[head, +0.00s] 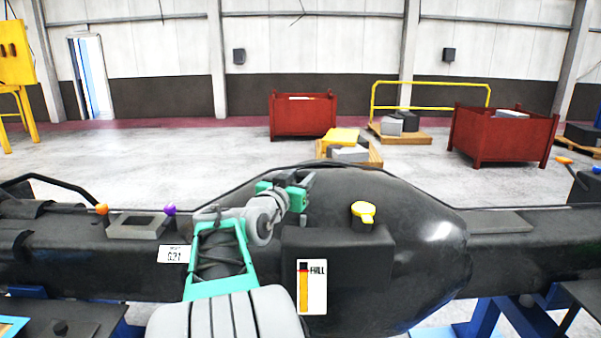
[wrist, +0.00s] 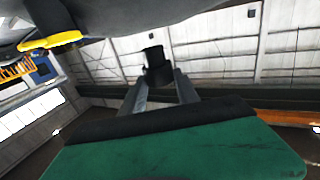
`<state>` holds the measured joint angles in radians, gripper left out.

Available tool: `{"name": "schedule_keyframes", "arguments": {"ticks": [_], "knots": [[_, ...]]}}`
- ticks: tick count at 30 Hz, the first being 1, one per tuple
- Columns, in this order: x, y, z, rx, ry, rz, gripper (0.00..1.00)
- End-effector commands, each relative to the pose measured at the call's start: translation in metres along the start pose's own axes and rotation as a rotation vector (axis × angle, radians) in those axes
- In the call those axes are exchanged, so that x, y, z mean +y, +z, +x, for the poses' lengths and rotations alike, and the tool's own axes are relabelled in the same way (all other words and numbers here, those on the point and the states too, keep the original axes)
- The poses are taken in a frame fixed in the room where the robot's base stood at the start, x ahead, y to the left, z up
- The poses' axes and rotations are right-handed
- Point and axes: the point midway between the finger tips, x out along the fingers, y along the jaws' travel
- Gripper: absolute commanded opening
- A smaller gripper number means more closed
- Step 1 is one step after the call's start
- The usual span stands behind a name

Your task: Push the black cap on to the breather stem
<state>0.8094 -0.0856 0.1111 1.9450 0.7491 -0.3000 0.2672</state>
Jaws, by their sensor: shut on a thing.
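My gripper (head: 305,181) is at the upper middle of the axle housing (head: 425,235), left of the yellow cap (head: 363,212) in the head view. In the wrist view my gripper (wrist: 158,84) has its two grey fingers shut on the black cap (wrist: 155,62), which stands out past the fingertips. In the head view the cap cannot be told apart from the dark fingers. I cannot make out the breather stem in either view; it may be hidden behind my arm or gripper.
The dark housing fills the top of the wrist view, close to the gripper. A block with a FILL label (head: 312,287) stands below the yellow cap. Red bins (head: 302,117) stand far back on open floor.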

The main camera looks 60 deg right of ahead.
Motion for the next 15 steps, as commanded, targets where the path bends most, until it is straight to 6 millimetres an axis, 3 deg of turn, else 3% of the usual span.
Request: {"name": "schedule_keyframes", "arguments": {"ticks": [15], "knots": [[0.0004, 0.0031, -0.0024, 0.002, 0.002, 0.003, 0.08]]}}
